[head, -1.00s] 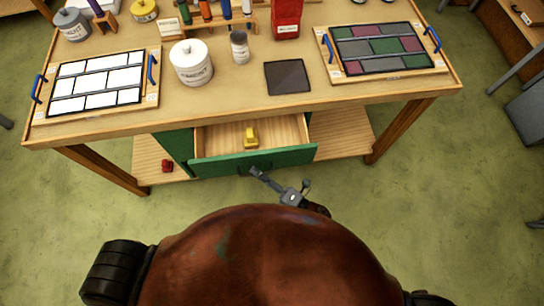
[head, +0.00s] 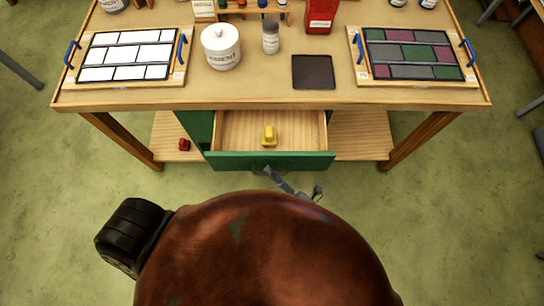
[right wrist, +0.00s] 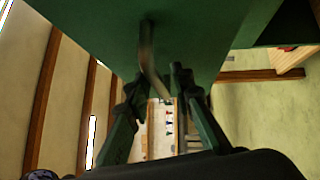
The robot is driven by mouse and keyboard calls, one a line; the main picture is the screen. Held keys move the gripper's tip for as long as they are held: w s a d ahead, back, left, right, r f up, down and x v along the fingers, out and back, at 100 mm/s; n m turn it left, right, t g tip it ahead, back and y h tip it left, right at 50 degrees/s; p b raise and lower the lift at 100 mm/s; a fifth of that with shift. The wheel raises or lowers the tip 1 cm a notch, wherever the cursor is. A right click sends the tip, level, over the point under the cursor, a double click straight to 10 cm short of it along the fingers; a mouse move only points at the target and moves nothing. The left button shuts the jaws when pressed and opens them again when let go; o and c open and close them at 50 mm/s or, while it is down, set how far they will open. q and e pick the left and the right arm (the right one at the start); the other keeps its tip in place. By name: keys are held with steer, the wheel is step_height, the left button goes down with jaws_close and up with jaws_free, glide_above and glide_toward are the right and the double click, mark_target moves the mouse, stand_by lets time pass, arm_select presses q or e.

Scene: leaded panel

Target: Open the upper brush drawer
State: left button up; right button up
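The drawer with the green front (head: 270,161) stands pulled out below the tabletop, its wooden inside showing. A small yellow object (head: 269,136) lies in it. My right gripper (head: 269,172) is at the drawer front, partly hidden by my own body. In the right wrist view, the drawer's curved bar handle (right wrist: 148,55) hangs from the green front (right wrist: 100,35) near the fingertips of my right gripper (right wrist: 156,85). The two fingers stand apart, with gaps beside the bar; no grip on it shows. My left gripper is not in view.
The bench top (head: 270,88) holds a lidded white jar (head: 221,48), a small bottle (head: 270,38), a dark square plate (head: 313,72) and two panel boards with blue handles. A small red object (head: 184,145) sits on the lower shelf (head: 360,138). Green floor lies around the bench.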

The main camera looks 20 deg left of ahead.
steer(key=shift+d, duration=0.1)
steer(key=v, duration=1.1)
steer(key=shift+s+d, duration=0.2)
steer(key=shift+d, duration=0.15)
steer(key=shift+f, duration=0.2)
